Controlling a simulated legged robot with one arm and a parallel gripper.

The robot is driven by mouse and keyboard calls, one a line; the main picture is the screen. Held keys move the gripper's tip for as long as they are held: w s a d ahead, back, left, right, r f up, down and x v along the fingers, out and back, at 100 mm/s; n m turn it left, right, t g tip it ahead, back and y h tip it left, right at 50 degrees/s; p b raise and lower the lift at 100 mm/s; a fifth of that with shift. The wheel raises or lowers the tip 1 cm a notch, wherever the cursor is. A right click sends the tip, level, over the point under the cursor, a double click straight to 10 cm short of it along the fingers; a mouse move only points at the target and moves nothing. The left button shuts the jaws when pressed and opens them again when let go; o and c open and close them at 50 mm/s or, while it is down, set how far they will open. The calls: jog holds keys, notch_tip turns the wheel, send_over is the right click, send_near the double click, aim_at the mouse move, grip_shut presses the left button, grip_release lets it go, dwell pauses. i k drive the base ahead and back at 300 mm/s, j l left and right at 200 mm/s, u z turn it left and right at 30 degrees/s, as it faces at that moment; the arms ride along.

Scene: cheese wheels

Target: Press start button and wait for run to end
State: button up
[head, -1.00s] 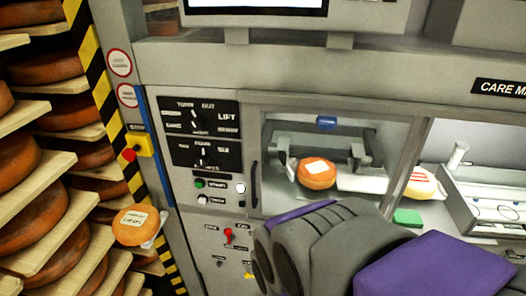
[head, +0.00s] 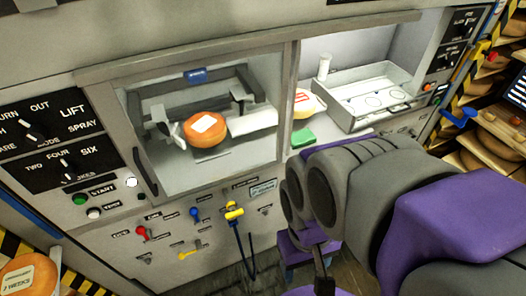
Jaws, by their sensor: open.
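The start button is a green round button (head: 80,199) beside a START label, low on the left of the machine front. A white button (head: 93,213) sits just below it with a label I cannot read surely. A white round lamp or button (head: 131,182) is to the upper right of them. An orange cheese wheel with a white label (head: 205,130) sits behind the window between grey clamp parts. My arm fills the lower right, apart from the buttons in the picture. I cannot make out my gripper's fingers.
Two dial panels (head: 45,115) sit above the buttons. Red, blue and yellow valves (head: 195,212) are below the window. A tray (head: 370,95), a pale cheese (head: 307,103) and a green block (head: 303,138) are in the right bay. Another cheese (head: 28,274) is at lower left.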

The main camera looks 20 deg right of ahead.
aim_at(79, 199)
jog(key=u, duration=1.5)
